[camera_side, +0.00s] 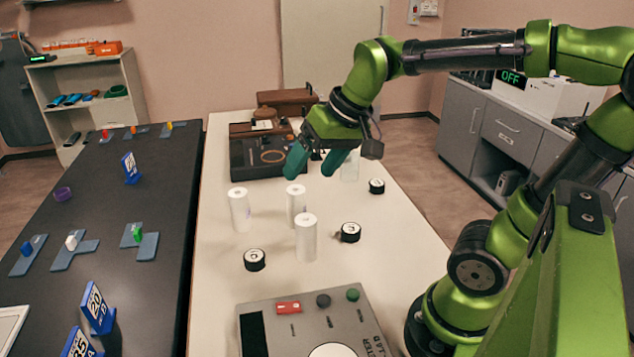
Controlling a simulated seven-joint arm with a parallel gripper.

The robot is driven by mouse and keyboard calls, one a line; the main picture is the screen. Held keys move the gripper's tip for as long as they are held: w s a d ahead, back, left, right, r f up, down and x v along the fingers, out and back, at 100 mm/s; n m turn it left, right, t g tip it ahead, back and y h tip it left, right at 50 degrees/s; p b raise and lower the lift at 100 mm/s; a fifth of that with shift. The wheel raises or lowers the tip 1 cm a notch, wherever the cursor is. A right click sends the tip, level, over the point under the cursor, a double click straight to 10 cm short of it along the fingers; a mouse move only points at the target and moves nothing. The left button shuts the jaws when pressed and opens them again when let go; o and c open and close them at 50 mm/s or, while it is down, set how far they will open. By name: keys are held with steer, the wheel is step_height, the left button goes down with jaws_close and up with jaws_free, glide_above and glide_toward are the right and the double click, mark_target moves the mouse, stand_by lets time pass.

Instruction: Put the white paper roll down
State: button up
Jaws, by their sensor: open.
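Three white paper rolls stand upright on the white table (215,290): a left roll (239,209), a middle roll (296,206) a little farther back, and a front roll (306,238). The front roll partly overlaps the middle one in the picture. My gripper (315,168), with teal fingertips, is open and empty. It is above and behind the middle roll, apart from it in the picture. Which roll the task means cannot be told.
Black round pieces (254,260) lie around the rolls. A grey control box (318,325) fills the table's front. A dark case (258,158) sits behind. The table's left strip is clear.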

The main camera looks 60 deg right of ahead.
steer(key=s+a+f+t, duration=0.1)
steer(key=s+a, duration=0.2)
steer(key=s, duration=0.2)
steer(key=shift+s+f+n+t+y, duration=0.25)
steer(key=shift+s+n+t+y, duration=0.05)
steer(key=shift+s+t, duration=0.1)
steer(key=shift+w, duration=0.1)
steer(key=shift+o, duration=0.4)
steer(key=shift+a, duration=0.1)
